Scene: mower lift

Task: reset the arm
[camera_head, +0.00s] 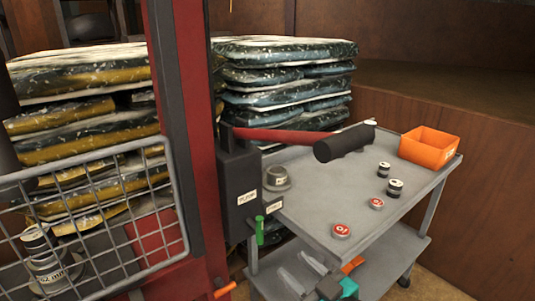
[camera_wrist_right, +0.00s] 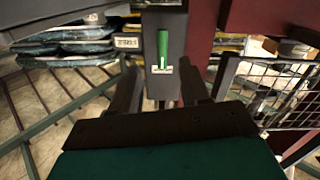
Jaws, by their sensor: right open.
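My right gripper (camera_head: 302,271) is low in the head view, in front of the cart's lower part, with its fingers toward the upper left. In the right wrist view its two dark fingers (camera_wrist_right: 168,92) are apart with nothing held between them. A green lever (camera_head: 260,231) hangs under a dark grey box on the red post. In the right wrist view the green lever (camera_wrist_right: 162,48) lies beyond the fingertips, between them and apart from them. A red bar with a black grip (camera_head: 345,143) reaches right from the box, over the cart top. My left gripper is not in view.
A grey cart (camera_head: 320,190) holds an orange bin (camera_head: 430,147) and several small cans. A wire basket (camera_head: 95,220) is at left. Stacked bags (camera_head: 285,80) stand behind the red post (camera_head: 190,150). An orange piece (camera_head: 224,290) sits low by the post.

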